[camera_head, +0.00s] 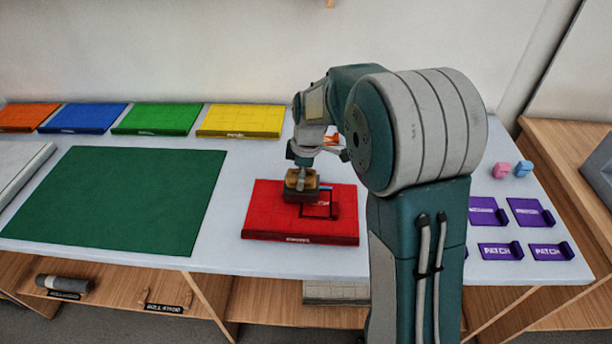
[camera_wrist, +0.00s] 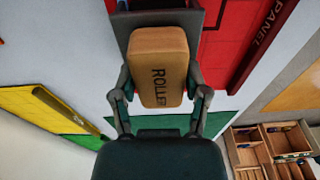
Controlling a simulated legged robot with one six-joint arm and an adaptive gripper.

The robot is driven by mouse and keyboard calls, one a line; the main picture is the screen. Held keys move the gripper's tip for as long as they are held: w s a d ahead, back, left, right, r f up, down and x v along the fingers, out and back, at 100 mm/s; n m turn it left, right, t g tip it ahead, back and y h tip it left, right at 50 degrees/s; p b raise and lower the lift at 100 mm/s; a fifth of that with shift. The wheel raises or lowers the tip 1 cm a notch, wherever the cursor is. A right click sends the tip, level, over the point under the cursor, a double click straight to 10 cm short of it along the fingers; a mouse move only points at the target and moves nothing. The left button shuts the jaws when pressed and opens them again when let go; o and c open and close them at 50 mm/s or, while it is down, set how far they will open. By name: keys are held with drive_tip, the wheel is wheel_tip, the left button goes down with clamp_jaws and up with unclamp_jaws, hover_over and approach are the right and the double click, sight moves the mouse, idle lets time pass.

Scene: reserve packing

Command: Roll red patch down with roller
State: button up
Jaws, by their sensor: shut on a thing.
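The red panel (camera_head: 265,220) lies on the pale table in front of my arm, and part of it shows in the wrist view (camera_wrist: 228,50). A dark square outline (camera_head: 334,212) is visible on its right half; I cannot tell a separate red patch from the panel. My gripper (camera_head: 302,172) is over the back middle of the panel. It is shut on the roller (camera_wrist: 160,65), a tan block labelled ROLLER with a dark lower part, seen also in the head view (camera_head: 294,181). Whether the roller touches the panel is unclear.
Orange, blue (camera_head: 85,117), green (camera_head: 158,118) and yellow (camera_head: 242,120) panels line the back. A green mat (camera_head: 120,200) lies left. Purple patch holders (camera_head: 484,211) and small pink (camera_head: 501,169) and blue (camera_head: 523,169) blocks sit right. A grey cylinder (camera_head: 65,284) lies on the lower shelf.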

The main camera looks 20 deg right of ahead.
drive_tip(key=shift+w+a+f, duration=0.1)
drive_tip(key=shift+w+a, duration=0.1)
drive_tip(key=shift+a, duration=0.45)
drive_tip(key=shift+w+a, duration=0.2)
drive_tip(key=shift+a, duration=0.45)
wheel_tip(320, 180, up, 9)
drive_tip(key=shift+f, duration=0.1)
idle(0.5)
